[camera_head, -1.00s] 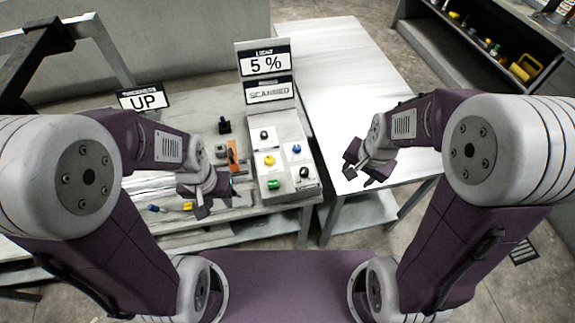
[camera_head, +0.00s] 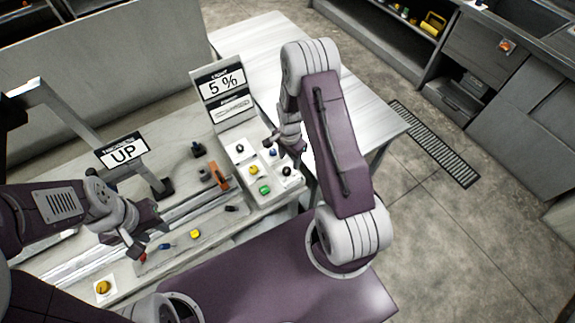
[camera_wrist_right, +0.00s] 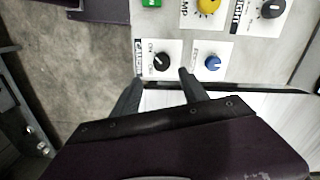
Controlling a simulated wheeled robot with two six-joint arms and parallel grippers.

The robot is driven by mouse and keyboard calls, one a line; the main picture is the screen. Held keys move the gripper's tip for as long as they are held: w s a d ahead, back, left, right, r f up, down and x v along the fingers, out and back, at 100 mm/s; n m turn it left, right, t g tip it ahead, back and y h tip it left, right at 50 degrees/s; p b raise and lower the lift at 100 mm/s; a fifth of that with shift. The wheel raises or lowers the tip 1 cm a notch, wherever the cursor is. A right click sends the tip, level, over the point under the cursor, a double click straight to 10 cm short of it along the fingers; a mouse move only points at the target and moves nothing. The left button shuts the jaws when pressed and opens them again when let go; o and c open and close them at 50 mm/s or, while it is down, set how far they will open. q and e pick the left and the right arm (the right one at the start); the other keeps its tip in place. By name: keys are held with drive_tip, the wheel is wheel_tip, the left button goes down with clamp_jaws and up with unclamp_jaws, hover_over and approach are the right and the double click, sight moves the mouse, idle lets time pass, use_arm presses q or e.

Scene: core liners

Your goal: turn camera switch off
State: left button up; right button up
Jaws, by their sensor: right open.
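The camera switch is a black rotary knob (camera_wrist_right: 161,62) on a white plate with a partly readable CAMERA label and small ON/OFF-style marks. A pale line shows on the knob; its exact setting is hard to read. In the head view the knob (camera_head: 287,171) is at the panel's right front corner. My right gripper (camera_wrist_right: 161,77) is open and empty, its fingertips either side of the knob in the wrist picture; contact is not visible. In the head view my right gripper (camera_head: 280,148) is over the panel's right edge. My left gripper (camera_head: 137,232) hangs over the left bench, its jaw gap unclear.
Beside the switch are a blue knob (camera_wrist_right: 212,63), a yellow knob (camera_wrist_right: 208,5) and a green button (camera_head: 265,189). A 5 % display (camera_head: 222,86) stands behind the panel. A white table (camera_head: 250,35) lies behind; an UP sign (camera_head: 122,151) stands left.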

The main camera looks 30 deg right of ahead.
sight(287, 169)
drive_tip(key=f, duration=0.2)
drive_tip(key=f+p, duration=0.1)
drive_tip(key=a+f, duration=0.1)
drive_tip(key=f, duration=0.1)
drive_tip(key=shift+w+f, duration=0.25)
drive_tip(key=shift+f, duration=0.1)
drive_tip(key=shift+s+d+f, duration=0.1)
drive_tip(key=shift+d+f, duration=0.2)
drive_tip(key=shift+f, duration=0.05)
use_arm(q)
drive_tip(key=shift+w+a+r, duration=0.1)
drive_tip(key=shift+a+r, duration=0.05)
drive_tip(key=shift+r, duration=0.3)
drive_tip(key=shift+w+a+r, duration=0.1)
drive_tip(key=shift+a+r, duration=0.05)
drive_tip(key=shift+r, duration=0.25)
use_arm(e)
drive_tip(key=shift+a, duration=0.15)
drive_tip(key=c, duration=0.5)
clamp_jaws()
use_arm(q)
drive_tip(key=shift+a, duration=0.1)
